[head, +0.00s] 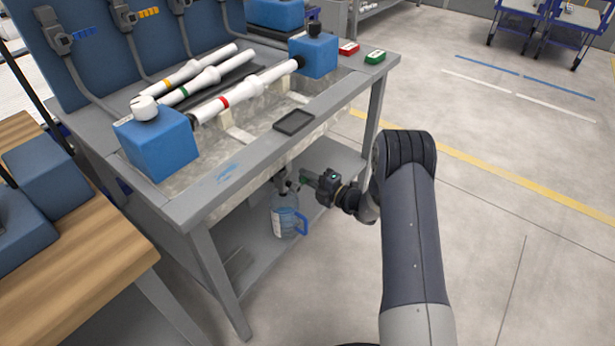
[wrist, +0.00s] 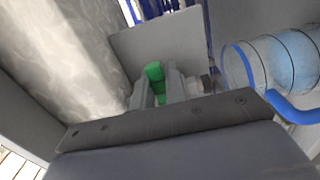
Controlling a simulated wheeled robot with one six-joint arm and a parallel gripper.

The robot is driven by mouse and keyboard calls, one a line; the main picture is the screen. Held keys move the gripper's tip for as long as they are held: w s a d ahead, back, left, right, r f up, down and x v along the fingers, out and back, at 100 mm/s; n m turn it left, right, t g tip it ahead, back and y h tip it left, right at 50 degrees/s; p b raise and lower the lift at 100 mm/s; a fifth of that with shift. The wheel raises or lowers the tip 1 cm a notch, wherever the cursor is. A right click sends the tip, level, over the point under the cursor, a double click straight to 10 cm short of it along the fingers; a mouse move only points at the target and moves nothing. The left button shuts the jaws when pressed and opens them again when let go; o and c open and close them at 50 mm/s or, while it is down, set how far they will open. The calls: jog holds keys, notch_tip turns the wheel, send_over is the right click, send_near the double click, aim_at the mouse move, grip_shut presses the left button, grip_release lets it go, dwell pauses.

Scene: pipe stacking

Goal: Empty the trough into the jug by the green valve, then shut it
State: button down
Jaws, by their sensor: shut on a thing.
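The grey trough (head: 262,122) is set in the bench top, with a pipe with a red band (head: 245,91) lying above it between two blue blocks. The clear bluish jug (head: 284,216) with a blue handle stands on the lower shelf under the trough's outlet; it also shows at the right of the wrist view (wrist: 290,62). My gripper (head: 308,182) reaches under the bench front beside the outlet, above and right of the jug. In the wrist view its fingers (wrist: 163,86) are shut on the green valve handle (wrist: 154,72). The water level in the trough is unclear.
Two more pipes, with yellow (head: 184,73) and green (head: 205,77) bands, lie behind the trough. A small black tray (head: 294,121) and red (head: 349,48) and green (head: 375,57) buttons are on the bench.

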jog(key=shift+f, duration=0.1)
jog(key=c, duration=1.4)
grip_release()
jog(key=shift+c, duration=0.2)
jog(key=p+v, duration=0.1)
jog(key=v, duration=1)
jog(key=shift+p, duration=0.35)
jog(key=shift+w+a, duration=0.1)
jog(key=shift+a, duration=0.1)
jog(key=b+x, duration=0.1)
jog(key=x, duration=0.9)
jog(key=shift+w+a+b, duration=0.25)
jog(key=shift+b, duration=0.1)
jog(key=shift+s+d, duration=0.1)
jog(key=shift+d, duration=0.05)
